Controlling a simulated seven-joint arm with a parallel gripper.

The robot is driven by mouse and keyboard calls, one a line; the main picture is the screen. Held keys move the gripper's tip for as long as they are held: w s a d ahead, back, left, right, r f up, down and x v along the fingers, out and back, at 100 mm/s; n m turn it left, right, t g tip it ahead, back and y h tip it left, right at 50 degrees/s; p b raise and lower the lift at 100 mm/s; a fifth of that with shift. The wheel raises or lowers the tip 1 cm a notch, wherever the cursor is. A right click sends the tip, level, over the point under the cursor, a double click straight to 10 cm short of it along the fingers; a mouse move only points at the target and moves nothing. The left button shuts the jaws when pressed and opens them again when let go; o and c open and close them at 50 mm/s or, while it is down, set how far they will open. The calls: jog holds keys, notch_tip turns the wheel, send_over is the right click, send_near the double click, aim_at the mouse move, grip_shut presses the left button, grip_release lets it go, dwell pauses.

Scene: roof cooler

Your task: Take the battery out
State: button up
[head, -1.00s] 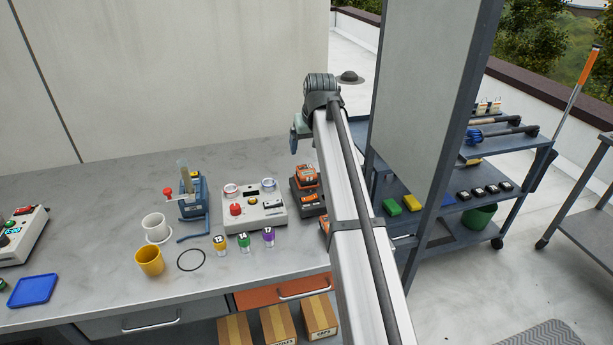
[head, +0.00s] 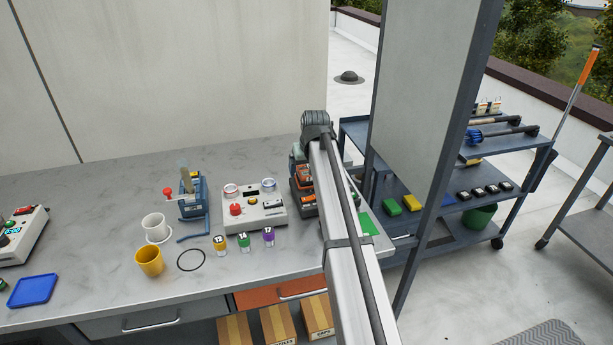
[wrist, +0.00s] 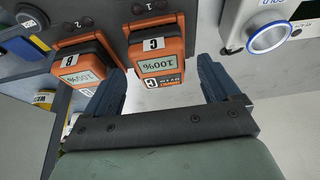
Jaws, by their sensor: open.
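An orange battery (wrist: 157,60) labelled C, its screen reading 100%, sits in a dark charger (wrist: 115,15) in the wrist view. A second orange battery (wrist: 88,68), labelled B and also showing 100%, sits beside it to the left. My gripper (wrist: 160,76) is open and empty, with its blue fingers on either side of battery C's near end. I cannot tell whether they touch it. In the head view an orange battery (head: 305,173) shows in the charger (head: 295,196), partly hidden by my arm; the gripper is mostly hidden there.
A control box (head: 254,211) with a red button stands just left of the charger. A tall grey panel (head: 420,100) stands to the right.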

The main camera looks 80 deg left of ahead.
jog(key=shift+a+f, duration=0.2)
jog(key=shift+f, duration=0.3)
jog(key=shift+c, duration=0.2)
jog(key=shift+r, duration=0.1)
jog(key=c, duration=1.5)
